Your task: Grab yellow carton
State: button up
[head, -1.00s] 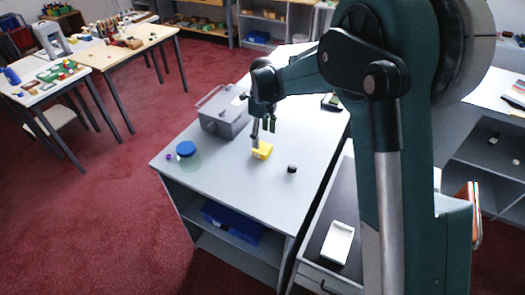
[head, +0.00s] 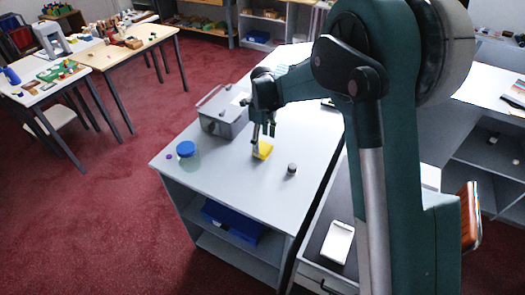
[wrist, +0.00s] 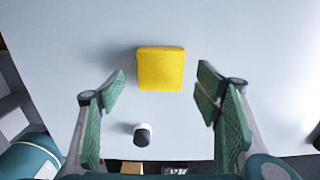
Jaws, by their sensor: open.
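The yellow carton (head: 264,150) lies on the grey counter (head: 225,185). In the wrist view the yellow carton (wrist: 160,69) shows as a yellow block ahead of the fingertips and between their lines. My gripper (head: 262,138) is at the carton in the head view and partly covers it. In the wrist view my gripper (wrist: 162,92) is open, with one green-padded finger on each side and nothing between the pads. Neither finger visibly touches the carton.
A small dark, white-ended cylinder (wrist: 142,134) stands near the carton; it also shows in the head view (head: 292,168). A blue-lidded jar (head: 186,150) and a purple piece (head: 169,157) are at the left. The counter's front is clear.

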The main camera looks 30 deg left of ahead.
aim_at(262, 148)
jog(key=shift+f, duration=2.45)
jog(key=c, duration=1)
